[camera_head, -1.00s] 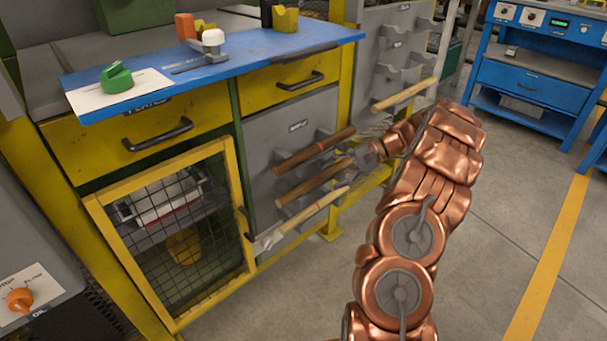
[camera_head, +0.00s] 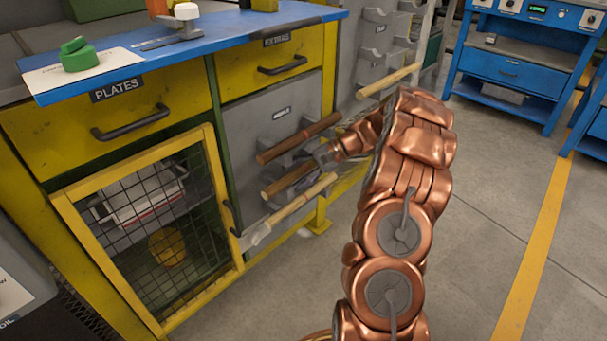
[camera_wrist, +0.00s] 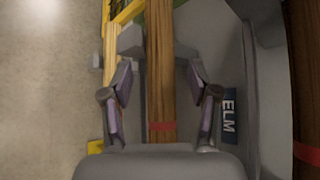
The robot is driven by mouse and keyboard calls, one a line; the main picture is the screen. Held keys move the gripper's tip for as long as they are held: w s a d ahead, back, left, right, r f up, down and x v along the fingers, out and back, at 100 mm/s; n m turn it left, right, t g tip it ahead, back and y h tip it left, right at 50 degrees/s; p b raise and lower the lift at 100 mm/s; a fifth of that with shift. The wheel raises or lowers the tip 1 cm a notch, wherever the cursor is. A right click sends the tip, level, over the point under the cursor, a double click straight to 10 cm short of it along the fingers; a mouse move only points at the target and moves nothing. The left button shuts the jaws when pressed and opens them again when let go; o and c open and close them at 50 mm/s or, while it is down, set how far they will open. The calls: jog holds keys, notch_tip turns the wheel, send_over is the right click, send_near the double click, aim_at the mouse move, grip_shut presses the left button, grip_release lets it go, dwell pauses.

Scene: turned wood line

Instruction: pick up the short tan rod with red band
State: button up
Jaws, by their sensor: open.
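A mid-brown, tan-toned rod with a red band (camera_wrist: 161,80) runs up the middle of the wrist view; its length cannot be judged there. My gripper (camera_wrist: 160,88) is open, with one finger on each side of this rod and visible gaps. In the head view my gripper (camera_head: 322,157) is at the right end of the middle rod (camera_head: 288,179) on the grey rack, and it hides that end. A darker rod (camera_head: 298,138) lies above it and a pale rod (camera_head: 300,205) below it.
The dark rod, also with a red band, is close on the right in the wrist view (camera_wrist: 305,100). An ELM label (camera_wrist: 229,112) is beside the right finger. Another pale rod (camera_head: 388,82) sticks out higher up. The mesh door (camera_head: 150,230) is left of the rack.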

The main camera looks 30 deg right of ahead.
jog(key=shift+c, duration=0.4)
grip_shut()
